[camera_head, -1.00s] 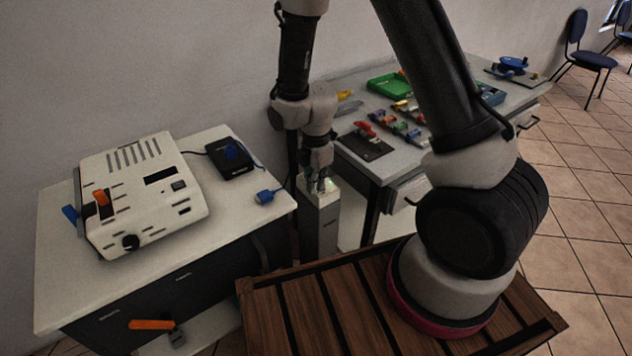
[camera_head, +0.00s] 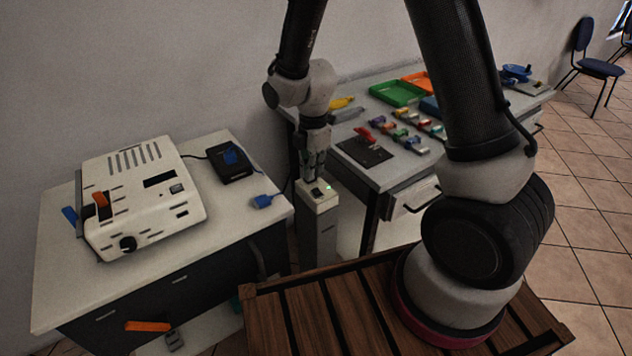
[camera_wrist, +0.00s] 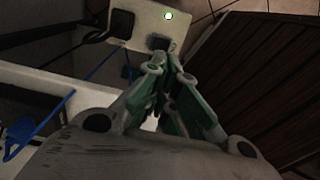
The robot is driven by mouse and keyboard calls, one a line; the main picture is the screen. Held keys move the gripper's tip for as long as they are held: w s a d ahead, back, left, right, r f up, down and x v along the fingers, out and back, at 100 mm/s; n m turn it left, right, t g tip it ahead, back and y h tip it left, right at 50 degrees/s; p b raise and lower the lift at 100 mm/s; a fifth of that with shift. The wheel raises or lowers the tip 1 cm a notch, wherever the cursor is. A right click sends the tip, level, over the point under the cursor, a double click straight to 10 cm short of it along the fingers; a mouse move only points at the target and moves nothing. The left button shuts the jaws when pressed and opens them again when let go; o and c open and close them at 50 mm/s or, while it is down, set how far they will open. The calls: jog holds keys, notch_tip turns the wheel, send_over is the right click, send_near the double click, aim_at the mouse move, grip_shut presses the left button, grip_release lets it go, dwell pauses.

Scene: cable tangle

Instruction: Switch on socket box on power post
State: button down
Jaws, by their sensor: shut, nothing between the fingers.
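The socket box (camera_head: 318,196) is a pale box on top of the grey power post (camera_head: 319,235), between the two tables. A small green light (camera_head: 328,187) glows on its top. In the wrist view the socket box (camera_wrist: 147,14) shows a bright lamp (camera_wrist: 168,16), a dark square socket (camera_wrist: 121,24) and a small dark switch (camera_wrist: 158,42). My gripper (camera_head: 313,174) is shut and empty, pointing down just above the back of the box top. In the wrist view its fingertips (camera_wrist: 163,62) are close to the switch; I cannot tell whether they touch.
A white device (camera_head: 142,195), a black adapter (camera_head: 231,162) and a blue plug (camera_head: 262,201) lie on the left table (camera_head: 75,300). The right table (camera_head: 372,178) holds trays and small coloured parts. A slatted wooden surface (camera_head: 290,320) lies in front of the post.

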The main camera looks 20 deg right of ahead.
notch_tip(320, 180, up, 8)
jog(key=s, duration=0.1)
jog(key=shift+d+f, duration=0.1)
dwell(0.3)
